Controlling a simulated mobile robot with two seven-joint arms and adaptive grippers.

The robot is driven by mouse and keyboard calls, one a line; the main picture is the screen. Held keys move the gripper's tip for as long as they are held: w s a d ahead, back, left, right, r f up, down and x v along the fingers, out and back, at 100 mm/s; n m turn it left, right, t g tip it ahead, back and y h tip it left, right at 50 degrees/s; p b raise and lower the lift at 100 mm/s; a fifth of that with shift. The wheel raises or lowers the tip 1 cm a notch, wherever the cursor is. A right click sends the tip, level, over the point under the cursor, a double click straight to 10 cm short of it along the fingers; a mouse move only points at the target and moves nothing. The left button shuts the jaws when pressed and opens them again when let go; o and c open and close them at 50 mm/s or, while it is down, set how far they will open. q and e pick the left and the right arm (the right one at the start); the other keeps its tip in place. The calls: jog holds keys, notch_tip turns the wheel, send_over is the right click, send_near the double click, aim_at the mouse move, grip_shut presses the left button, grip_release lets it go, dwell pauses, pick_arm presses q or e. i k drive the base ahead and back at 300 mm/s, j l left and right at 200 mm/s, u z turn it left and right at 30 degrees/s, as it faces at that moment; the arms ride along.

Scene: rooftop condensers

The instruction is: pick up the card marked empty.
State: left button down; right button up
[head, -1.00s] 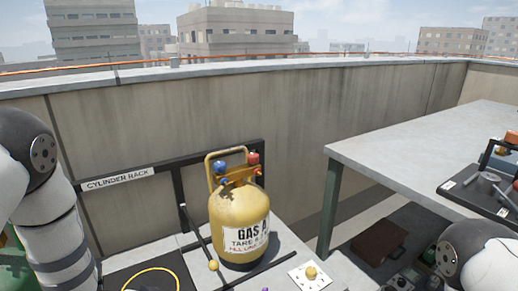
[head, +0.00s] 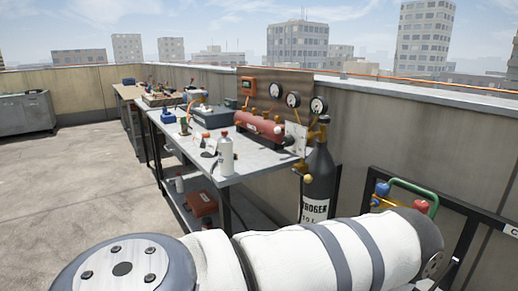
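I cannot make out a card marked empty in the head view. A pale, card-like panel (head: 297,138) shows beside the nitrogen cylinder's valve, but I can read no wording on it. Neither gripper is in view. A white arm link of mine with dark bands fills the bottom of the view and hides what lies behind it.
A dark nitrogen cylinder (head: 319,180) stands at the end of a long grey bench (head: 228,172). The bench carries a red manifold (head: 258,127), gauges and a white bottle (head: 225,154). Open roof floor (head: 70,175) lies left.

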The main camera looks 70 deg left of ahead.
aim_at(212, 146)
jog(key=u, duration=2.6)
